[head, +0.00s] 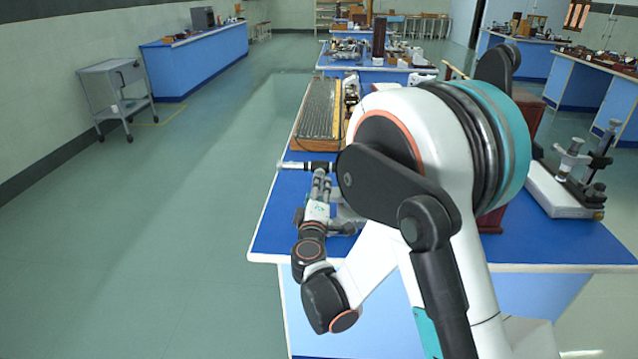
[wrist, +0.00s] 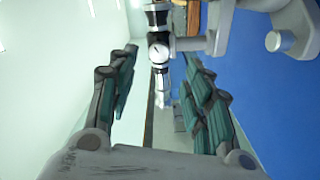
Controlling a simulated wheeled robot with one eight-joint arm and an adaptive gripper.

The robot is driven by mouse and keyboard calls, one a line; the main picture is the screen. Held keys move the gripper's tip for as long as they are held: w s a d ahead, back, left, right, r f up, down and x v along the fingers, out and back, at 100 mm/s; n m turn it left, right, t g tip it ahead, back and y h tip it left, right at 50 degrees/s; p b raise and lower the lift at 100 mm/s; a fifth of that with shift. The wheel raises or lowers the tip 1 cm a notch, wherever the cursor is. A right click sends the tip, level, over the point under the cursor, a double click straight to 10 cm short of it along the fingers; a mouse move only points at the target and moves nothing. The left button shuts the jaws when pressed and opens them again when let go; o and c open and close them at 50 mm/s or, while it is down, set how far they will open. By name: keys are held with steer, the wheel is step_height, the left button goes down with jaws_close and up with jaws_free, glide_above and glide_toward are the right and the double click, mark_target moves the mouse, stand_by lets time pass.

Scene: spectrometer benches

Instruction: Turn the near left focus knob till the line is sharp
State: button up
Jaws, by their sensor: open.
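My gripper (head: 321,183) is open at the left edge of the near blue bench. Its two dark green-padded fingers show apart in the wrist view (wrist: 160,78), with nothing held between them. Ahead of the gap is a small round knob (wrist: 160,52) with a white face and a short dark mark, on a black-and-silver tube (wrist: 158,20). The knob looks apart from both fingers. In the head view the tube (head: 296,165) lies level just beyond my fingertips; the knob is too small to make out. My arm hides much of the instrument. No line is visible.
A grey metal instrument part (wrist: 290,35) stands right of the knob over the blue bench top (wrist: 270,110). A long ribbed wooden-framed board (head: 318,110) lies behind. A microscope-like stand (head: 575,175) is on the right.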

steer(key=s, duration=0.5)
